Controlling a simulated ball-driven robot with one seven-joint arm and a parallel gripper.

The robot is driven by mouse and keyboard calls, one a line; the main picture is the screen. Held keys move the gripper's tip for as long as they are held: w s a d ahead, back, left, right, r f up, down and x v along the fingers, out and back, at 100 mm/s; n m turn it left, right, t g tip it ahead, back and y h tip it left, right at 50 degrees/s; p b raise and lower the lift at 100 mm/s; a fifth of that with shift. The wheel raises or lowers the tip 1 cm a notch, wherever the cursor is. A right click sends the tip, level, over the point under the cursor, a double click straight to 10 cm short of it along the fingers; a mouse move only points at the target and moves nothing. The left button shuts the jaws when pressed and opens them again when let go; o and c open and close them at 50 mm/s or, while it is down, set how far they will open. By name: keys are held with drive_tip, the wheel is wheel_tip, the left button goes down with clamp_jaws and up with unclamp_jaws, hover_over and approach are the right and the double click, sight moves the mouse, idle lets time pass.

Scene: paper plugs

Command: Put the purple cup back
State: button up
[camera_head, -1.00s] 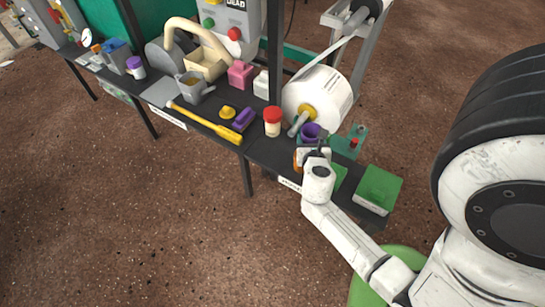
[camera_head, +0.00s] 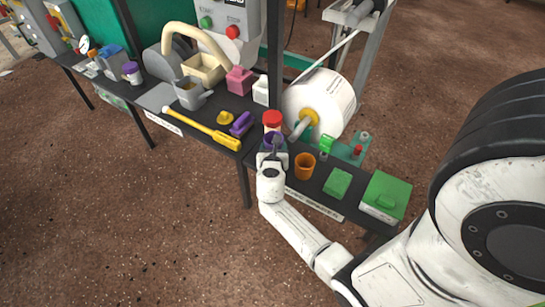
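The purple cup (camera_head: 268,139) shows only in part at the end of my arm, with my gripper (camera_head: 273,147) around it. It is in front of the red-lidded jar (camera_head: 272,120), close to the left part of the dark bench (camera_head: 318,188). My gripper appears shut on the cup, though the fingers are small and partly hidden. I cannot tell whether the cup touches the bench. An orange cup (camera_head: 305,166) stands upright on the bench to the right of my gripper.
A green block (camera_head: 338,182) and a green-lidded box (camera_head: 384,195) are at the right. A large white roll (camera_head: 322,98) stands behind.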

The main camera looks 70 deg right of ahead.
drive_tip(key=shift+w+f+b, duration=0.15)
drive_tip(key=shift+f+b, duration=0.4)
drive_tip(key=shift+f, duration=0.35)
drive_tip(key=shift+w+f+b, duration=0.1)
drive_tip(key=shift+f+b, duration=0.4)
drive_tip(key=shift+f, duration=0.35)
drive_tip(key=shift+f, duration=0.1)
drive_tip(key=shift+f, duration=0.15)
drive_tip(key=o, duration=1)
drive_tip(key=shift+o, duration=0.2)
